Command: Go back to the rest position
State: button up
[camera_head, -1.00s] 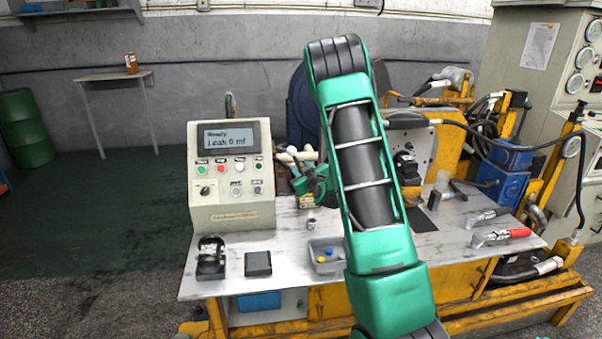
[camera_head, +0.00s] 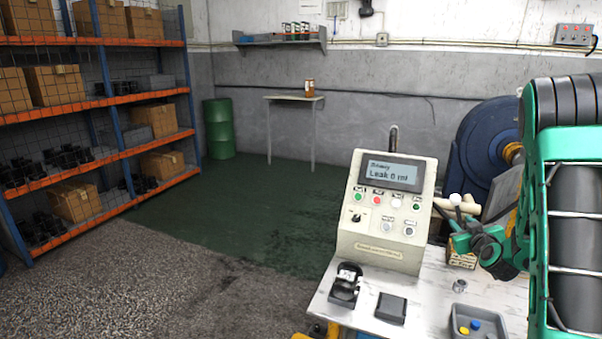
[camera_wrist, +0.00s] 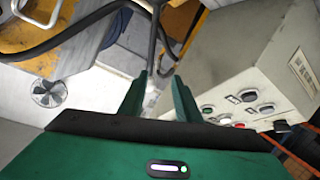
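My green arm shows at the right edge of the head view. My gripper (camera_head: 458,232) reaches over the bench, just right of the control box (camera_head: 388,212), in front of white-headed tools. In the wrist view my gripper (camera_wrist: 158,98) has its two green fingers apart, and I see nothing held between them. The control box (camera_wrist: 235,75) stands right of the fingers there. Its screen (camera_head: 393,173) reads "Leak 0 ml".
The bench (camera_head: 425,305) holds a black-based metal part (camera_head: 346,284), a dark square block (camera_head: 391,308), a small metal ring (camera_head: 459,286) and a grey tray (camera_head: 462,311) with small blue and yellow pieces. Shelving (camera_head: 90,153) stands left. The floor (camera_head: 215,255) between is clear.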

jog(key=s+a+r+m+g+y, duration=0.1)
jog(key=s+a+g, duration=0.4)
jog(key=s, duration=1)
jog(key=s+a+r+m+g+y, duration=0.2)
jog(key=s+a+m+g, duration=0.2)
jog(key=s, duration=1.1)
jog(key=s+a+r+m+g+y, duration=0.1)
jog(key=s+a+g, duration=0.5)
jog(key=s, duration=0.9)
jog(key=shift+a+r+m+y, duration=0.4)
jog(key=shift+a+r+m, duration=0.15)
jog(key=shift+a+m, duration=0.15)
jog(key=shift+w+f, duration=0.25)
jog(key=shift+w, duration=0.4)
